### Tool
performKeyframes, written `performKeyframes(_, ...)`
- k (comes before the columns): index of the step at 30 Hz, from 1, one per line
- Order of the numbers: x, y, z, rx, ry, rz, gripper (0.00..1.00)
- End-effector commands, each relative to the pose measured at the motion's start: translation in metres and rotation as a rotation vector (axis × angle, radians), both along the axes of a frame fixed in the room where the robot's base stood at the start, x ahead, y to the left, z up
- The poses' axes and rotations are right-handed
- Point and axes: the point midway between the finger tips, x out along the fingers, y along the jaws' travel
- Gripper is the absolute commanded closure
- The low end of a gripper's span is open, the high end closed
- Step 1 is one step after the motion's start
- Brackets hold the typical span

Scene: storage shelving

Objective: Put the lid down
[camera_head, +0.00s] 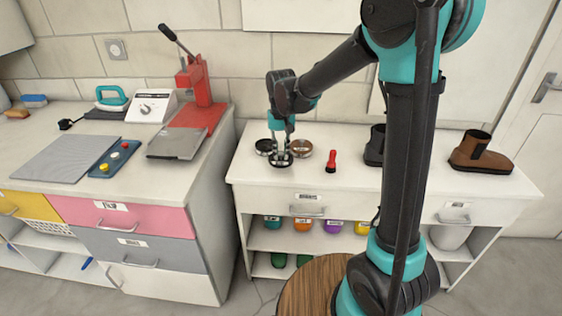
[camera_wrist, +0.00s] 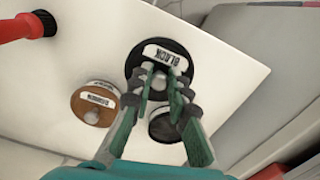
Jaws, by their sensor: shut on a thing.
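My gripper (camera_wrist: 163,82) is shut on the small knob of a round black lid (camera_wrist: 143,58) with a white "BLACK" label. The lid also shows under the gripper in the head view (camera_head: 281,161), near the front edge of the white cabinet top; I cannot tell whether it touches the surface. A dark round tin (camera_wrist: 166,126) sits close beside the lid, partly hidden by a finger in the wrist view; in the head view it stands behind and left of the lid (camera_head: 263,147). A brown-topped tin (camera_head: 301,149) with a label stands to the right.
A dark boot (camera_head: 374,146) and a brown boot (camera_head: 480,154) are farther right on the cabinet top (camera_head: 345,190). A workbench with a red press (camera_head: 199,85) is at the left, across a gap.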

Motion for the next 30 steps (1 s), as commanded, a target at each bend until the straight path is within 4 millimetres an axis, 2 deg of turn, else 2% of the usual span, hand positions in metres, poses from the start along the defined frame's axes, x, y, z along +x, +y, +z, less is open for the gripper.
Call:
performKeyframes(9,0.000,0.000,-0.036,0.000,0.000,0.000,1.00)
performKeyframes(22,0.000,0.000,-0.042,0.000,0.000,0.000,1.00)
performKeyframes(23,0.000,0.000,-0.042,0.000,0.000,0.000,0.81)
performKeyframes(24,0.000,0.000,-0.042,0.000,0.000,0.000,0.76)
performKeyframes(27,0.000,0.000,-0.042,0.000,0.000,0.000,0.63)
performKeyframes(30,0.000,0.000,-0.042,0.000,0.000,0.000,0.63)
